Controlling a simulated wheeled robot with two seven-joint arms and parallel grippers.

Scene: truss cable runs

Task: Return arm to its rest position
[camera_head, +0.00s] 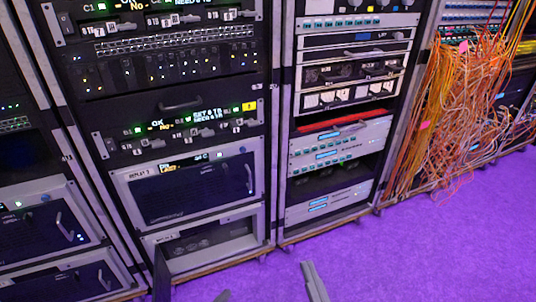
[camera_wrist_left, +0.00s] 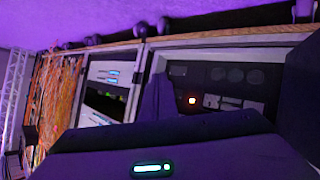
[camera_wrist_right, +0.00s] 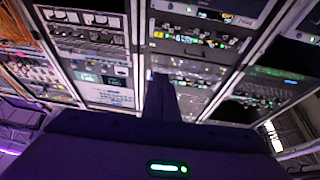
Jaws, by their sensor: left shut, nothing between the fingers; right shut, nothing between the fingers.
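My left gripper (camera_head: 222,296) barely shows at the bottom edge of the head view, in front of the open lower bay. In the left wrist view its shut fingers (camera_wrist_left: 158,98) point at a dark panel with round parts and an orange light. My right gripper (camera_head: 313,281) shows at the bottom of the head view over the purple floor, as a narrow grey shape. In the right wrist view its fingers (camera_wrist_right: 161,98) are together and empty, with racks beyond. Neither gripper holds anything. Most of both arms is out of the head view.
Equipment racks (camera_head: 276,130) stand in a row across the view. Loose orange cables (camera_head: 450,110) hang at the right rack. The purple floor (camera_head: 430,250) at lower right is clear.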

